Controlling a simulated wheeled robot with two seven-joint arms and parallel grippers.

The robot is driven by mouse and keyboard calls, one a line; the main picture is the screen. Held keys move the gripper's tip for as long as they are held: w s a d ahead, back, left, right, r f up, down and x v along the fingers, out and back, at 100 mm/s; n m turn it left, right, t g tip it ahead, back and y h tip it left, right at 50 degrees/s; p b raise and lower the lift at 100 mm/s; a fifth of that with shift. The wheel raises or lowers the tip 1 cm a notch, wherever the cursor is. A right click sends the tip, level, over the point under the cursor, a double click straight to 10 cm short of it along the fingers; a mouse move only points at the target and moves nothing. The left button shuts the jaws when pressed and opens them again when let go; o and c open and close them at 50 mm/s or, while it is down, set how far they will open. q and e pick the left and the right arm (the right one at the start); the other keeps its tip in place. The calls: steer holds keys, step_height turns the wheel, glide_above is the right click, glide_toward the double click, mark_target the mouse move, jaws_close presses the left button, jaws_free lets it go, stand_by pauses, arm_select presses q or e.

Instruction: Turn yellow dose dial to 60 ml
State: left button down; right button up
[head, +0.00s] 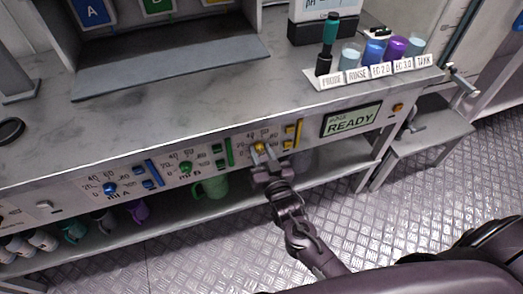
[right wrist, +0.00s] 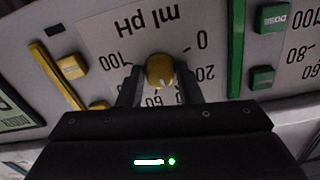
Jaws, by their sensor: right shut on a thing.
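The yellow dose dial (head: 259,147) sits on the front panel of the bench, left of the lit READY screen. In the right wrist view the yellow dial (right wrist: 160,70) appears upside down under the label "ml pH". Its pale pointer mark faces the picture's bottom, toward the 60 and the partly covered numbers beside it; the exact reading is hard to tell. My right gripper (head: 264,157) is shut on the dial, one dark finger on each side (right wrist: 162,86). The fingers hide part of the scale. My left gripper is not in view.
A yellow bar (head: 291,134) is right of the dial. The green dial (head: 185,168) and blue dial (head: 109,188) are to its left. The READY screen (head: 351,120) is on the right. A green mug (head: 212,188) stands on the shelf below. Labelled vials stand on the bench top.

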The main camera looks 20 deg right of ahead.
steer(key=shift+m, duration=1)
steer(key=shift+m+p, duration=0.55)
steer(key=shift+m, duration=1.75)
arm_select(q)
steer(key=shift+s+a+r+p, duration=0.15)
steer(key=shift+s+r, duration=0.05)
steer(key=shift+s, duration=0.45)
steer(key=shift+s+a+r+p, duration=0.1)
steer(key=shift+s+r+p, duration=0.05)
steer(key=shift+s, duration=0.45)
arm_select(e)
steer(key=shift+m, duration=0.3)
steer(key=o, duration=1)
steer(key=shift+c, duration=0.2)
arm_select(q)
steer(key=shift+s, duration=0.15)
